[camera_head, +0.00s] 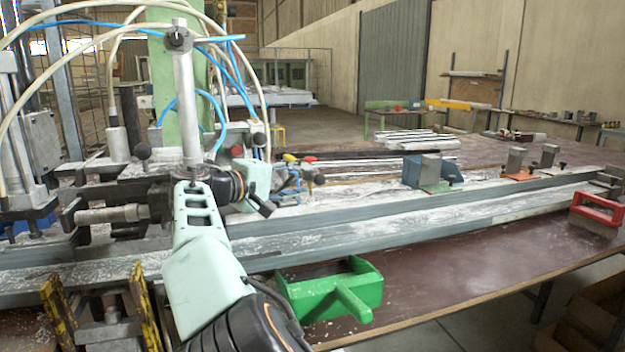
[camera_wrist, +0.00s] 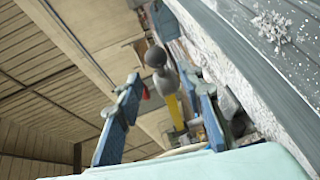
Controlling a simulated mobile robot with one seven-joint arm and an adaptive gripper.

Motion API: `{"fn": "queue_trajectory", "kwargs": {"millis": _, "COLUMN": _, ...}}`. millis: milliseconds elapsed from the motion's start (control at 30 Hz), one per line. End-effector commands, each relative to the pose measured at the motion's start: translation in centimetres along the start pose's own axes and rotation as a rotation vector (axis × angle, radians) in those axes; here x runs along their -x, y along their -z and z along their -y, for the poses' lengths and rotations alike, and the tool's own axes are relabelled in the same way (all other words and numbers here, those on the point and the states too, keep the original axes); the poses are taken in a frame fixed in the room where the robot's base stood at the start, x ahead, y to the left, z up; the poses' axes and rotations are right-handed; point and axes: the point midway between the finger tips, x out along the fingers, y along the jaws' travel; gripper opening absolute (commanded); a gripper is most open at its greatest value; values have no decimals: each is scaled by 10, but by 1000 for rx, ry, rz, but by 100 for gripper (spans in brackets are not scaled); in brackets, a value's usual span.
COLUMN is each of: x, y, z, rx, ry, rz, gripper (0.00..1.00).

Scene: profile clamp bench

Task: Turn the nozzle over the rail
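The rail, a long grey metal profile (camera_head: 400,225) with pale shavings, runs across the bench in the head view; its grey face (camera_wrist: 262,62) fills the upper right of the wrist view. A small ball-ended fitting (camera_head: 319,179), which I take for the nozzle, is near red and yellow levers behind the rail. In the wrist view its grey ball and stem (camera_wrist: 156,57) appear ahead between my finger lines. My gripper (camera_head: 293,182) is beside it, low behind the rail. Its blue fingers (camera_wrist: 163,85) are spread apart. I see no clear contact with the fitting.
A green box with a handle (camera_head: 335,290) sits in front of the rail. Clamp machinery (camera_head: 120,210) with hoses crowds the left. A metal post (camera_head: 187,100) rises beside my arm. Clamp blocks (camera_head: 430,170) stand right along the rail. The red-brown bench top (camera_head: 450,270) is clear front right.

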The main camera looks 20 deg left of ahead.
Motion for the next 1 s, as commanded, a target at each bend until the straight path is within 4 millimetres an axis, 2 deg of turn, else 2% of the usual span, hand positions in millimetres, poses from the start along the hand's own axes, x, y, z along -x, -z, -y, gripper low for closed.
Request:
{"fn": "queue_trajectory", "kwargs": {"millis": 33, "x": 13, "y": 1, "z": 0, "rx": -1, "ry": 1, "rz": -3, "gripper": 35}}
{"fn": "queue_trajectory", "kwargs": {"millis": 100, "x": 26, "y": 0, "z": 0, "rx": -1, "ry": 1, "rz": -1, "gripper": 35}}
{"fn": "queue_trajectory", "kwargs": {"millis": 300, "x": 51, "y": 0, "z": 0, "rx": 0, "ry": 0, "rz": 1, "gripper": 35}}
{"fn": "queue_trajectory", "kwargs": {"millis": 667, "x": 57, "y": -1, "z": 0, "rx": 0, "ry": 0, "rz": 2, "gripper": 35}}
{"fn": "queue_trajectory", "kwargs": {"millis": 700, "x": 57, "y": -1, "z": 0, "rx": 0, "ry": 0, "rz": 3, "gripper": 32}}
{"fn": "queue_trajectory", "kwargs": {"millis": 767, "x": 54, "y": -3, "z": -2, "rx": -2, "ry": 3, "rz": 6, "gripper": 25}}
{"fn": "queue_trajectory", "kwargs": {"millis": 867, "x": 35, "y": -19, "z": -12, "rx": -9, "ry": 24, "rz": 28, "gripper": 14}}
{"fn": "queue_trajectory", "kwargs": {"millis": 967, "x": -2, "y": -56, "z": -31, "rx": -22, "ry": 70, "rz": 70, "gripper": 3}}
{"fn": "queue_trajectory", "kwargs": {"millis": 1000, "x": -19, "y": -75, "z": -40, "rx": -29, "ry": 95, "rz": 89, "gripper": 0}}
